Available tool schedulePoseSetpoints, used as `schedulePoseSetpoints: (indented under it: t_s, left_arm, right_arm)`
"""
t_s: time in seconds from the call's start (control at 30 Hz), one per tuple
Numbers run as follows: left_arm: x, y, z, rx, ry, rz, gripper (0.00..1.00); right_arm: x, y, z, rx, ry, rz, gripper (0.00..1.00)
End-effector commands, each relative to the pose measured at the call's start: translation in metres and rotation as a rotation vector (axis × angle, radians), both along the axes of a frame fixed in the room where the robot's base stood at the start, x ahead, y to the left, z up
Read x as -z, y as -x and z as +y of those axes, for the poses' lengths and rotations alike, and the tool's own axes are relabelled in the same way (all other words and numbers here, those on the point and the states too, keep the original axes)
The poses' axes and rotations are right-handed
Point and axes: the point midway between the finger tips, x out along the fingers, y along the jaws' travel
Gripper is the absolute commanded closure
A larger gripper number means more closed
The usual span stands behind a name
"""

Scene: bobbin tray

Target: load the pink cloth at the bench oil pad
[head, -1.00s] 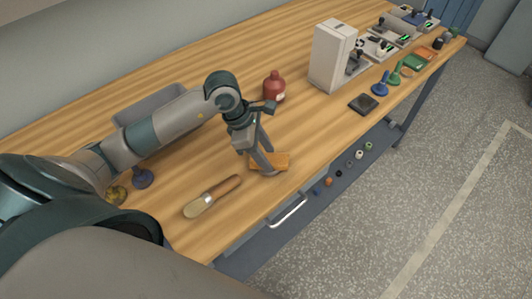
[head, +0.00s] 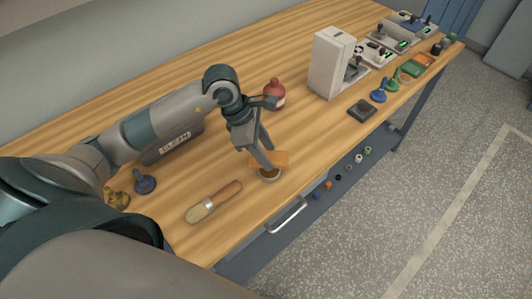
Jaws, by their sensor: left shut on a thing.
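My left gripper (head: 267,164) points down over the front part of the bench, shut on a thin orange-tan cloth (head: 283,158); it looks orange rather than pink. The cloth sits at the fingertips, partly hidden by the fingers. A small round dish (head: 270,177) with a pale rim and dark middle is right below the fingertips. I cannot tell whether the cloth touches it. A dark square pad (head: 362,111) lies farther right on the bench. My right gripper is not in view.
A wooden-handled brush (head: 212,203) lies left of the dish. A red bottle (head: 274,95) stands behind the gripper, and a white machine (head: 331,65) farther right. A grey bin marked CLEAN (head: 170,147) is partly behind my arm. Blue (head: 379,92) and green stamps stand at the right.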

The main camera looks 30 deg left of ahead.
Motion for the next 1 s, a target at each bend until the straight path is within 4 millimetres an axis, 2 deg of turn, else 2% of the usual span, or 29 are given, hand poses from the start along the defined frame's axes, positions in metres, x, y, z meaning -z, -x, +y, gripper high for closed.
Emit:
schedulePoseSetpoints:
  t_s: [0.4, 1.0]
  left_arm:
    - [-0.026, 0.000, 0.000, 0.001, 0.001, -0.001, 0.75]
    - [-0.027, 0.000, 0.000, 0.000, 0.000, -0.001, 0.75]
  right_arm:
    - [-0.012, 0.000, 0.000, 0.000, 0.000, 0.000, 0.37]
    - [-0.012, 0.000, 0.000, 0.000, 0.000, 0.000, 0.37]
